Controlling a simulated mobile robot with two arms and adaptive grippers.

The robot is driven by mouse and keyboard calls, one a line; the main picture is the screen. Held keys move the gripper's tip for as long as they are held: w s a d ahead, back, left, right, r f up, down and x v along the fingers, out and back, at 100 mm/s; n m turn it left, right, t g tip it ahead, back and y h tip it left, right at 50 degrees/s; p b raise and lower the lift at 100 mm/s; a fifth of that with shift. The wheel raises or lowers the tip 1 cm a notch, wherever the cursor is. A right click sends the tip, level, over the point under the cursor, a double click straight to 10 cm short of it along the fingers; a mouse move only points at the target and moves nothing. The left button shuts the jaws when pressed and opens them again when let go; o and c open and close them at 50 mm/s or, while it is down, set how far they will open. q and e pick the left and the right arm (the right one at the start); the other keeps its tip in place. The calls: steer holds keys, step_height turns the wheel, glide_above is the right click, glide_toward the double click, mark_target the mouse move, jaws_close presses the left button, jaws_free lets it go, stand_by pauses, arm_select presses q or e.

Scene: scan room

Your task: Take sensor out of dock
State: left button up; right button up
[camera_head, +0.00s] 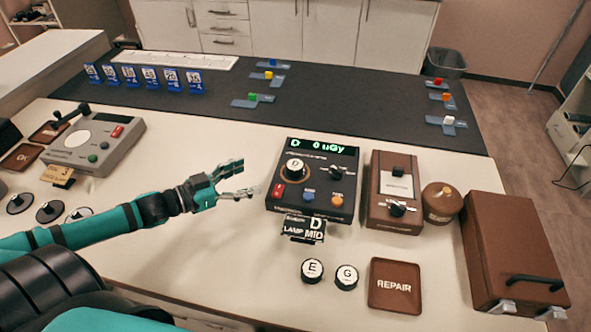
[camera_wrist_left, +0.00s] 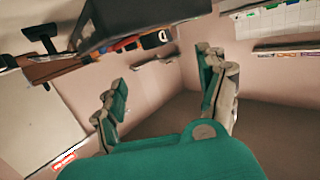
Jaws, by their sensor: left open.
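A black meter console (camera_head: 318,180) with a green display reading "D 0 uGy" stands on the white table. A round white-topped sensor marked D (camera_head: 294,168) sits in the dock at its upper left. My left gripper (camera_head: 246,177) is open and empty, just left of the console and apart from it. Its spread fingers also show in the left wrist view (camera_wrist_left: 165,88), with nothing between them. Two similar round pieces, E (camera_head: 312,270) and G (camera_head: 346,277), stand on the table in front. The sensor cannot be made out in the wrist view. My right gripper is not in view.
A sign reading "LAMP MID" (camera_head: 304,228) stands at the console's front. A brown device (camera_head: 394,194), a round brown container (camera_head: 441,203) and a brown case (camera_head: 513,250) are at right. A REPAIR tray (camera_head: 394,286) lies in front. A grey device (camera_head: 95,142) stands left.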

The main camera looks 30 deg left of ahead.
mark_target(291, 167)
arm_select(q)
steer(key=x, duration=0.6)
steer(key=shift+w+r, duration=0.1)
steer(key=shift+w+d, duration=0.25)
steer(key=shift+w, duration=0.15)
steer(key=x, duration=0.2)
steer(key=p+x, duration=0.1)
steer(key=x, duration=0.2)
steer(key=shift+s+d+f, duration=0.2)
steer(key=shift+s+d, duration=0.05)
steer(key=shift+d, duration=0.05)
steer(key=shift+w+d+f, duration=0.1)
steer(key=shift+w, duration=0.1)
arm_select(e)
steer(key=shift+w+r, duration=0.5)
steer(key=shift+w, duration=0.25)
arm_select(q)
steer(key=shift+s, duration=0.1)
steer(key=shift+c, duration=0.4)
steer(key=c, duration=1.2)
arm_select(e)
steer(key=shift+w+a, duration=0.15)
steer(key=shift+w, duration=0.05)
arm_select(q)
steer(key=shift+c, duration=0.3)
